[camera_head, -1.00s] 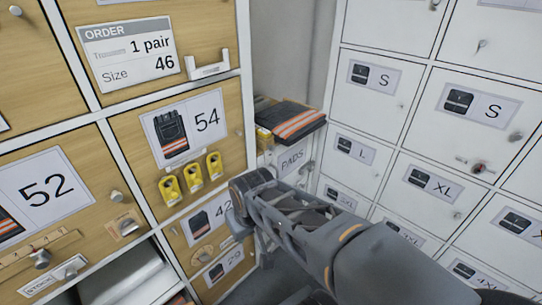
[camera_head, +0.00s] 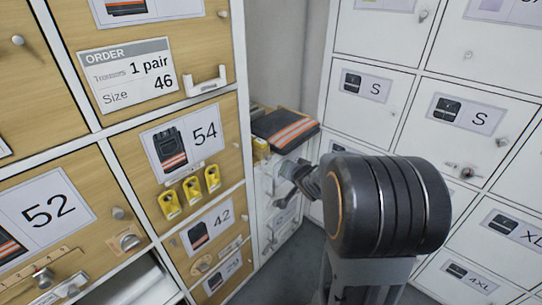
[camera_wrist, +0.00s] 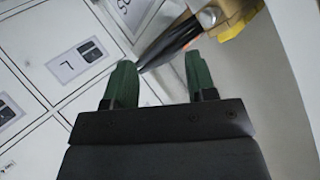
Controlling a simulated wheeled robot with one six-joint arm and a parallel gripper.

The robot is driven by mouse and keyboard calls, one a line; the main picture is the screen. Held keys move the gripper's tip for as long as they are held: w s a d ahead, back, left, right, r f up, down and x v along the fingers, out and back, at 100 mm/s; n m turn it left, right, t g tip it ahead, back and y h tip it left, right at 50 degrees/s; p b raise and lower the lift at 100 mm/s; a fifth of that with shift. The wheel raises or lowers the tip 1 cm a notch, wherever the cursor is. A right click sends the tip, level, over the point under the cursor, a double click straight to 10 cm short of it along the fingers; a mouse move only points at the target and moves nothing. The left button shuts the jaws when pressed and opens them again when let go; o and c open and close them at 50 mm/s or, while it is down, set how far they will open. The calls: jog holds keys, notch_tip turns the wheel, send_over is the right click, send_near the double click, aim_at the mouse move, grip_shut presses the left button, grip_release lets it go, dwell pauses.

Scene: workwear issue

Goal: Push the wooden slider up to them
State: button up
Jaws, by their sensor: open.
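Folded dark trousers with orange and pale stripes (camera_head: 286,128) lie on top of the narrow white cabinet in the corner. My gripper (camera_head: 288,172) is just below and in front of the trousers, partly hidden by my arm. In the wrist view my gripper (camera_wrist: 158,85) has its green fingers apart, with nothing held. A dark pointed edge (camera_wrist: 165,45), probably of the trousers, lies just beyond the fingertips, with a brownish piece (camera_wrist: 206,17) beside it.
A yellow object (camera_head: 262,148) sits at the cabinet's front left and shows in the wrist view (camera_wrist: 235,20).

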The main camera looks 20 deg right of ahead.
aim_at(270, 159)
jog(key=w+a+m+t+y, duration=0.1)
jog(key=w+y, duration=0.2)
jog(key=w+a+f+m+t+y, duration=0.1)
jog(key=w+m+t+y, duration=0.1)
jog(key=w+y, duration=0.1)
jog(key=w+a+f+m+t+y, duration=0.1)
jog(key=w+m+y, duration=0.1)
jog(key=w+y, duration=0.1)
jog(key=shift+w+a+t, duration=0.1)
jog(key=shift+w+t, duration=0.2)
jog(key=shift+w, duration=0.6)
grip_shut()
dwell(0.5)
jog(key=shift+y, duration=0.3)
